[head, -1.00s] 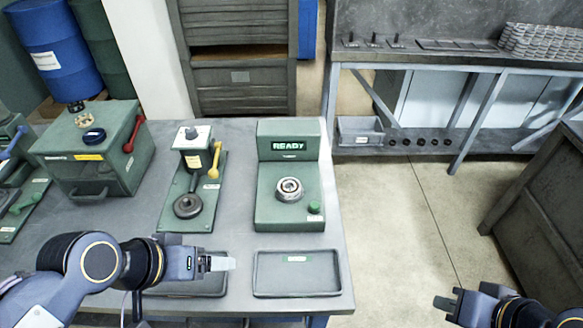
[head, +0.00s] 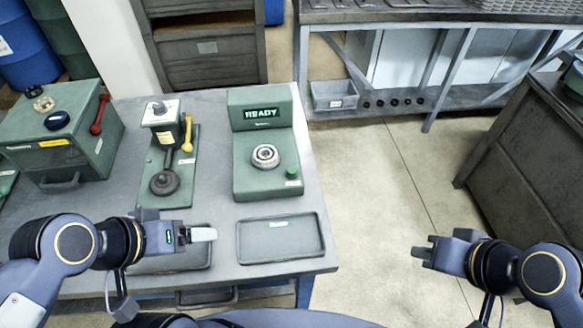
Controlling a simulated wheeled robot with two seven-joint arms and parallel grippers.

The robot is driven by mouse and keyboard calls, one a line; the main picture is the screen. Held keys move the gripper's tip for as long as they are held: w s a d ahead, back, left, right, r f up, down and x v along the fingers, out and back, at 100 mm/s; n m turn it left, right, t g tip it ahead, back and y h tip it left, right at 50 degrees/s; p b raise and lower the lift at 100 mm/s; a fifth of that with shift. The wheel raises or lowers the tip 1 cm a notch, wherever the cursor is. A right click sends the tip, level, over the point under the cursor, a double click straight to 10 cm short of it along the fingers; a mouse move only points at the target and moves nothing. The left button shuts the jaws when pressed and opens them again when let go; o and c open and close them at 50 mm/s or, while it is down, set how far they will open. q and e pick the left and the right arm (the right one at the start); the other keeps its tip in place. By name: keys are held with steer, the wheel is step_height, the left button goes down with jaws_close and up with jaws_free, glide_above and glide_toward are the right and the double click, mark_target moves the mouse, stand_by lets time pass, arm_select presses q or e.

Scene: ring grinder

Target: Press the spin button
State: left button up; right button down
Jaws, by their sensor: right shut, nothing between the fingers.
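My right gripper (head: 422,252) is shut and empty, off the table's right side over the floor, well apart from the button.
An empty dark tray (head: 315,258) lies before the machine; another tray is partly behind my left gripper. A press with a yellow lever (head: 187,135) and a green box with a red lever (head: 100,115) stand to the left. Open floor (head: 370,180) lies right of the table.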

arm_select(q)
steer(key=shift+c, duration=0.2)
steer(key=shift+c, duration=1.1)
steer(key=shift+w+r, duration=0.2)
steer(key=shift+w, duration=0.1)
steer(key=shift+c, duration=1.4)
steer(key=w+r+m+h, duration=0.1)
steer(key=w+m, duration=0.1)
steer(key=w, duration=0.1)
steer(key=w+d+r+m+g, duration=0.1)
steer(key=w+m, duration=0.2)
steer(key=w+d+r+m+h, duration=0.1)
steer(key=w+m, duration=0.2)
steer(key=w, duration=0.1)
steer(key=shift+d+r+g+h, duration=0.2)
steer(key=shift+r+g+h, duration=0.1)
steer(key=shift+g, duration=0.1)
jaws_close()
steer(key=w+d+f+m+g+h, duration=0.1)
steer(key=w+d+m, duration=0.2)
steer(key=w, duration=0.3)
steer(key=w+d+m+g+h, duration=0.1)
steer(key=w+d+m, duration=0.2)
steer(key=w+m, duration=0.3)
steer(key=shift+w+f+b, duration=0.35)
steer(key=shift+w+f, duration=0.05)
steer(key=shift+w, duration=0.15)
